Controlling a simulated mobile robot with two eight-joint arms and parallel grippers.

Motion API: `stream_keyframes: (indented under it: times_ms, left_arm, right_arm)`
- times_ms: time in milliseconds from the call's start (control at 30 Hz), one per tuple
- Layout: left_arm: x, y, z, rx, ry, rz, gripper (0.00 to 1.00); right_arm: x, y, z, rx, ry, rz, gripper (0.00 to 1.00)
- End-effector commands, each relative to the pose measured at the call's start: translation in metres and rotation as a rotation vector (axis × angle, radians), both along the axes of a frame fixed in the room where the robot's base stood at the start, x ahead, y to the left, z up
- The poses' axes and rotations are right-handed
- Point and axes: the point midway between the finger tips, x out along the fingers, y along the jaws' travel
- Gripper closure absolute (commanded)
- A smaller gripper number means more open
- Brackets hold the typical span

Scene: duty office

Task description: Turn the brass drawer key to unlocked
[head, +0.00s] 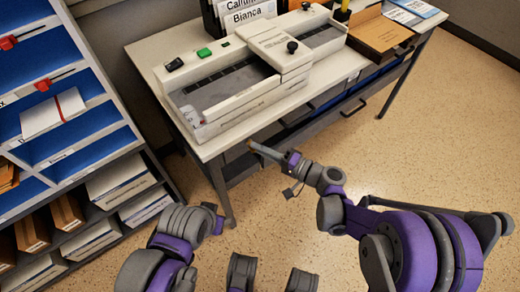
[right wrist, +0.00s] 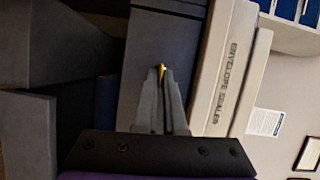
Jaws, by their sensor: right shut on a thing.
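The brass drawer key (right wrist: 162,70) shows as a small yellow sliver between the fingertips of my right gripper (right wrist: 160,78) in the right wrist view. The fingers are shut on it in front of a dark grey drawer front (right wrist: 152,45). Most of the key and its lock are hidden by the fingers, so its turn angle cannot be told. In the head view, my right gripper (head: 254,146) reaches the front of the desk (head: 212,147), just below its top edge. The key cannot be made out there. My left arm shows at bottom left, but its gripper is not seen.
A cream machine (head: 235,95) with a tray stands on the desk, with a brown box (head: 380,35) to its right. Blue-lined shelves (head: 65,110) with papers stand at the left. The speckled floor (head: 450,130) to the right is clear.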

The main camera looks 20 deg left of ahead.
Motion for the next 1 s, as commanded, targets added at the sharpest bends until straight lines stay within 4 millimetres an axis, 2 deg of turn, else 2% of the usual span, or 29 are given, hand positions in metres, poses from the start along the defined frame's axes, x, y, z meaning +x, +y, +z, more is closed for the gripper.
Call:
stream_keyframes:
  times_ms: [300, 767, 800, 933, 1000]
  left_arm:
    - [0.0012, 0.0000, -0.0066, 0.000, 0.001, 0.000, 0.50]
    - [0.0013, 0.0000, -0.0069, 0.000, 0.001, 0.000, 0.50]
    - [0.0014, 0.0000, -0.0070, 0.000, 0.001, 0.000, 0.50]
    - [0.0013, 0.0000, -0.0070, 0.000, 0.001, 0.000, 0.50]
    - [0.0013, 0.0000, -0.0070, 0.000, 0.001, 0.000, 0.50]
  right_arm:
    - [0.0004, -0.0001, -0.0012, 0.058, 0.073, -0.002, 1.00]
    - [0.0002, -0.0001, -0.0008, 0.065, 0.083, -0.001, 1.00]
    - [0.0002, -0.0001, -0.0008, 0.065, 0.083, -0.001, 0.89]
    - [0.0002, 0.0000, -0.0008, 0.064, 0.083, -0.001, 0.65]
    - [0.0001, 0.0000, -0.0009, 0.064, 0.082, -0.001, 0.62]
